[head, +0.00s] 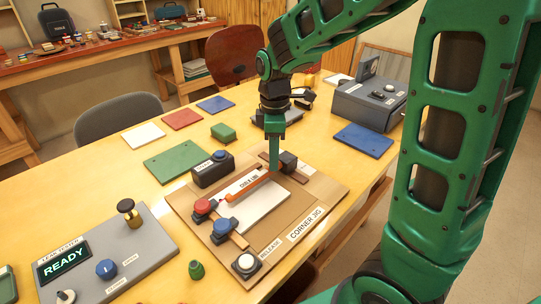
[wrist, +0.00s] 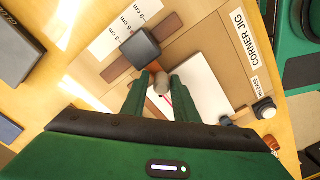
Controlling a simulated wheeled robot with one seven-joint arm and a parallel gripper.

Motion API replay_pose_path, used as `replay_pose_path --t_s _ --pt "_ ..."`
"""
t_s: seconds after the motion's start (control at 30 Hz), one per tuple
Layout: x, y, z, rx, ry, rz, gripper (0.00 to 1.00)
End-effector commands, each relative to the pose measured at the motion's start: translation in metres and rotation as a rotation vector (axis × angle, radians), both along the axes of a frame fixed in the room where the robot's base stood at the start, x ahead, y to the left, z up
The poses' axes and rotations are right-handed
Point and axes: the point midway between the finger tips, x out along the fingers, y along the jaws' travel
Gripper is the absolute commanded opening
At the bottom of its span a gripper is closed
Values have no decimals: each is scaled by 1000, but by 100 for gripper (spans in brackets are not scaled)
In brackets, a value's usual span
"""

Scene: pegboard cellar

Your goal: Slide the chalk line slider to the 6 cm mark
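The jig board labelled CORNER JIG (head: 322,207) lies on the yellow table. A dark block (head: 290,161) sits on a brown rail at the board's far right; the wrist view shows this block (wrist: 140,47) beside a white scale (wrist: 112,30) with cm marks. My gripper (head: 273,165) points down at the bar's right end. In the wrist view its fingers stand either side of a grey round knob (wrist: 162,83), near the block; I cannot tell whether they touch the knob.
Red (head: 203,206) and blue (head: 226,226) knobs and a white RELEASE button (head: 246,264) are on the board's near side. A dark box (head: 213,168) stands behind it. A grey READY tester (head: 108,255) is at front left. Flat coloured plates lie behind.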

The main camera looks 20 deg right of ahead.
Motion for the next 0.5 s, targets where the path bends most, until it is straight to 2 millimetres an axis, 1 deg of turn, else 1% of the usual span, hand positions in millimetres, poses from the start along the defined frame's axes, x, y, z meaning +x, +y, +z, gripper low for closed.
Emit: replay_pose_path --t_s 0.23,0.33,0.43,0.5 --pt "-1 1 0 1 2 2 26" --pt "0 1 3 1 1 3 26" --pt "0 1 14 1 -2 3 26" --pt "0 1 25 2 -2 3 26"
